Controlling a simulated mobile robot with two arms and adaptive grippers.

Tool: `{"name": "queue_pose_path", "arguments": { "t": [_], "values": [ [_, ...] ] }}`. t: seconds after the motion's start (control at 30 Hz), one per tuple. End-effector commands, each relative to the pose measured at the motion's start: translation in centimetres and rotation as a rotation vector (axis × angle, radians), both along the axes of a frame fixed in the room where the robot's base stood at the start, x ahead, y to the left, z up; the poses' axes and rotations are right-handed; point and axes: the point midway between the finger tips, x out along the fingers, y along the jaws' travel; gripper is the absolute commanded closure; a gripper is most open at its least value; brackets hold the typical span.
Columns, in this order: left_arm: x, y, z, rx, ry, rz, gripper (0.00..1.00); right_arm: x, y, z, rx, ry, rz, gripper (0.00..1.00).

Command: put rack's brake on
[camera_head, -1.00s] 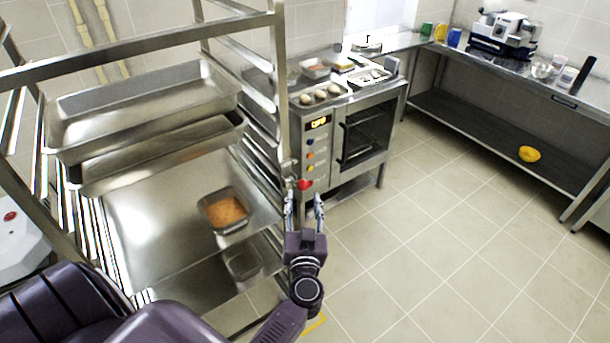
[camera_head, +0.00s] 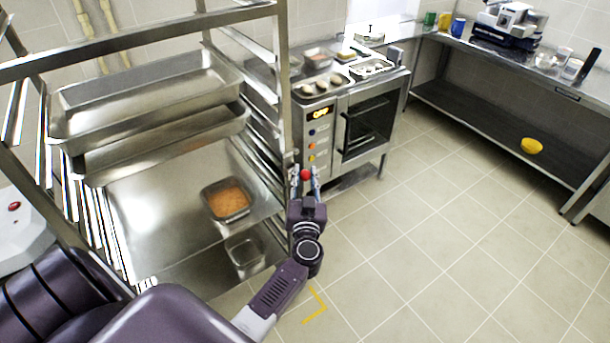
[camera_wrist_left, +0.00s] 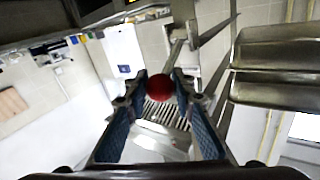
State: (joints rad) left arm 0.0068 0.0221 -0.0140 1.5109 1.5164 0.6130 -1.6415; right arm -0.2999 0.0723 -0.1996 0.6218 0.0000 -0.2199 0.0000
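The metal rack (camera_head: 283,110) stands at the left in the head view. A red ball knob (camera_head: 306,174) sits on its near right upright, apparently the brake's handle. My left gripper (camera_head: 305,177) is at this knob, with one finger on each side of it. In the left wrist view the red knob (camera_wrist_left: 161,88), on a pale metal lever (camera_wrist_left: 177,45), shows between the fingertips of my left gripper (camera_wrist_left: 160,82). The fingers are apart, with gaps beside the knob; I cannot tell whether either touches it. My right gripper is not in view.
The rack holds deep metal trays (camera_head: 150,95) and a pan of orange food (camera_head: 228,199). An oven (camera_head: 365,130) stands just behind the knob. A steel counter (camera_head: 500,75) with a yellow bowl (camera_head: 531,146) on its lower shelf is at the right. The tiled floor between is clear.

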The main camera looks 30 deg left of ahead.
Motion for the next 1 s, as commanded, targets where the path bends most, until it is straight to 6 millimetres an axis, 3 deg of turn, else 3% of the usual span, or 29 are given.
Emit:
{"name": "queue_pose_path", "arguments": {
  "t": [0.13,0.57,0.77,1.0],
  "values": [
    [0.0,0.0,0.0,0.000,0.000,0.000,1.00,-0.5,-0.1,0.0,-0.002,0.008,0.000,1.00],
    [0.0,-0.1,-0.5,0.017,-0.008,-0.002,1.00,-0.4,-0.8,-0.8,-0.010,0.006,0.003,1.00],
    [-0.2,-0.4,-1.5,0.092,-0.036,-0.002,1.00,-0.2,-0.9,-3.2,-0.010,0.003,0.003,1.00],
    [-0.3,-0.9,-3.4,0.252,-0.100,-0.004,1.00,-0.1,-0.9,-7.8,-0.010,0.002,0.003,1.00]
  ]
}}
